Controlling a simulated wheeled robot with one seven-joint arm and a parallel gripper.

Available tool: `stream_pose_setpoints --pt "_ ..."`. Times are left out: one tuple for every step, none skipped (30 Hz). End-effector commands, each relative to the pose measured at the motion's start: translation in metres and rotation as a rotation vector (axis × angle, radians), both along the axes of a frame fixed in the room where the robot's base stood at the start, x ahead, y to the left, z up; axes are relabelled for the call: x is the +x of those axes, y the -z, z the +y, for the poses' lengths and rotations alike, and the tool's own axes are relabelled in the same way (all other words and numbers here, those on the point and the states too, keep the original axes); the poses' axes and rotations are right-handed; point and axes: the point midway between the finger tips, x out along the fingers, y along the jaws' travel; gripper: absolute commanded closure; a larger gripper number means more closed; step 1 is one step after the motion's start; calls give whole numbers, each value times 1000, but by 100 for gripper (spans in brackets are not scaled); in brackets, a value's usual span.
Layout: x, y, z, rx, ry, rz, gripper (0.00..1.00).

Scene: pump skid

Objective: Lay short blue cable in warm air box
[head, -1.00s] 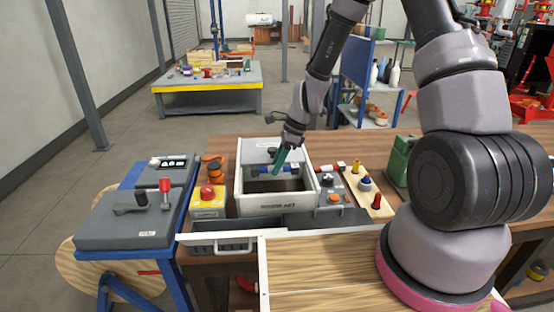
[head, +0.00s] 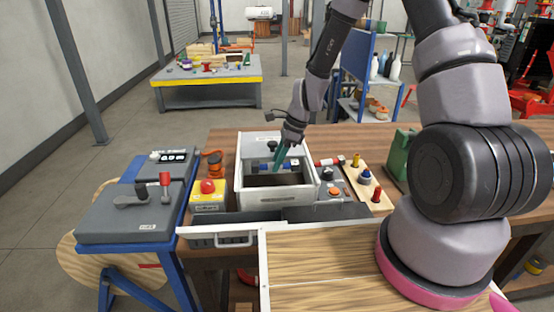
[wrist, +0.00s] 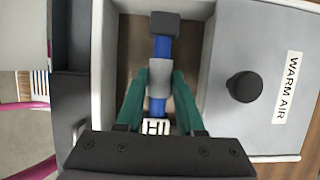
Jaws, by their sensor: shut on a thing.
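The warm air box (head: 250,200) is a pale, open-topped box on the wooden bench in the head view. In the wrist view, its grey top panel (wrist: 225,55) carries a black knob and the label WARM AIR beside the opening. My gripper (head: 278,168), with green fingers, points down at the opening. In the wrist view my gripper (wrist: 159,80) is shut on the short blue cable (wrist: 161,48), around its grey middle sleeve. The cable has a dark block at one end and a white connector at the other. It lies across the opening; its exact height above the floor is unclear.
A yellow box with a red button (head: 208,195) stands left of the warm air box. A grey control box with an orange button (head: 334,192) and a wooden board with coloured pegs (head: 375,190) stand right. A dark open tray (head: 235,233) is in front.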

Motion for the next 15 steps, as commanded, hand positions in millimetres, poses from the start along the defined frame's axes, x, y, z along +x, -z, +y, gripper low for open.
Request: stream_pose_setpoints --pt "0 2 0 0 1 0 100" --pt "0 2 0 0 1 0 100" --pt "0 4 0 0 0 0 100" --pt "0 5 0 0 0 0 100" --pt "0 6 0 0 0 0 100" --pt "0 7 0 0 0 0 100" --pt "0 8 0 0 -1 0 100" --pt "0 9 0 0 -1 0 100" --pt "0 10 0 0 -1 1 100" --pt "0 11 0 0 -1 1 100" --pt "0 12 0 0 -1 1 100" --pt "0 13 0 0 -1 1 100" --pt "0 14 0 0 -1 1 100" --pt "0 15 0 0 -1 1 100" --pt "0 16 0 0 -1 1 100"
